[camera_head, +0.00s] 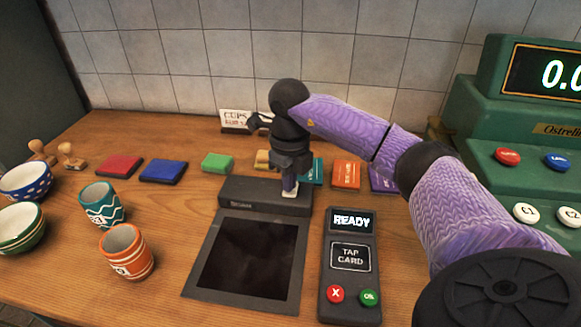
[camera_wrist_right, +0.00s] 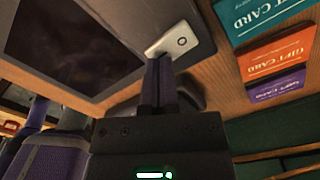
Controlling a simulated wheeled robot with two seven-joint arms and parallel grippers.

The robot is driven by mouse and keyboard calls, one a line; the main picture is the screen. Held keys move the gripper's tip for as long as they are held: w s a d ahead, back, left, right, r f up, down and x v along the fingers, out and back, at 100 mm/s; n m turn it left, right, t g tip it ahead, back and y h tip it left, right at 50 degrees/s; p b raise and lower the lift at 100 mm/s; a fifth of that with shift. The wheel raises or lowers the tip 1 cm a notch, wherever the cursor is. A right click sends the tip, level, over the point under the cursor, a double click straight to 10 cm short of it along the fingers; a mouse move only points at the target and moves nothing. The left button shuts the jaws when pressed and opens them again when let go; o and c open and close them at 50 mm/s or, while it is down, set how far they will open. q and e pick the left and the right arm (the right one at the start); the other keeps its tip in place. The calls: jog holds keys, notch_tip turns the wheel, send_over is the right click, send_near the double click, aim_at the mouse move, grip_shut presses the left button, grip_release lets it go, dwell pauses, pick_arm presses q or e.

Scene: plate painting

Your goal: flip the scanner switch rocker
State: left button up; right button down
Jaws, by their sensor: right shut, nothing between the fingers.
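The scanner (camera_head: 265,196) is a black flatbed unit with a dark glass panel (camera_head: 247,256) and a raised bar along its back. Its switch rocker (camera_head: 291,195) is a small white piece near the bar's right end. In the right wrist view the rocker (camera_wrist_right: 181,42) is pale with a ring mark on one end. My right gripper (camera_head: 289,186) points down over the rocker, shut and empty. In the right wrist view its fingertips (camera_wrist_right: 158,62) overlap the rocker's unmarked end; I cannot tell whether they press it. My left gripper is not in view.
A card reader (camera_head: 350,256) showing READY stands right of the scanner. Colored cards (camera_head: 345,175) lie behind it, and a small cups sign (camera_head: 235,119) stands at the back. Cups (camera_head: 126,254) and bowls are at left. A green register (camera_head: 500,120) fills the right.

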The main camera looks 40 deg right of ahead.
jog(key=shift+f, duration=0.55)
dwell(0.4)
notch_tip(320, 180, up, 7)
jog(key=p, duration=0.6)
jog(key=shift+r, duration=0.15)
jog(key=shift+s+a+f, duration=0.1)
jog(key=shift+f, duration=0.1)
